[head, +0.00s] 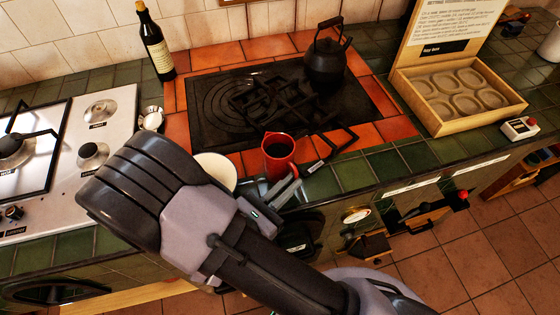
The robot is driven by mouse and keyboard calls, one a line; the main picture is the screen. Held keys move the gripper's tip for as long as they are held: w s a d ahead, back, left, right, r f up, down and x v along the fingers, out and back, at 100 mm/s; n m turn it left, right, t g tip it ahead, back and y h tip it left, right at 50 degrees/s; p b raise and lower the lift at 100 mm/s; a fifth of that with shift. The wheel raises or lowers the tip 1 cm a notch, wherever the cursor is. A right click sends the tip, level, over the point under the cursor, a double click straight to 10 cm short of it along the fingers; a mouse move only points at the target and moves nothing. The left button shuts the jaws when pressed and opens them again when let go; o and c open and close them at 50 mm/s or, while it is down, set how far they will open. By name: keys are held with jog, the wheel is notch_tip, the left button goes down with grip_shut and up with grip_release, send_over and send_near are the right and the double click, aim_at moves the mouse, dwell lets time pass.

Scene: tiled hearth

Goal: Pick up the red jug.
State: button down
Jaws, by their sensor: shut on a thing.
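The red jug (279,151) stands upright at the front edge of the orange tile border of the hearth, in the middle of the head view. Its dark open mouth faces up. My gripper (289,181) reaches it from the front and is shut on its near side. The fingers hide the jug's lower near part. I cannot tell whether the jug's base touches the tiles.
A white bowl (216,170) sits left of the jug, partly behind my arm. A black iron piece (332,148) lies close on the right. A black kettle (326,60) stands on the hob plate (222,92); a dark bottle (155,45) stands back left.

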dwell(0.8)
notch_tip(320, 180, up, 10)
jog(key=p, duration=0.5)
dwell(0.9)
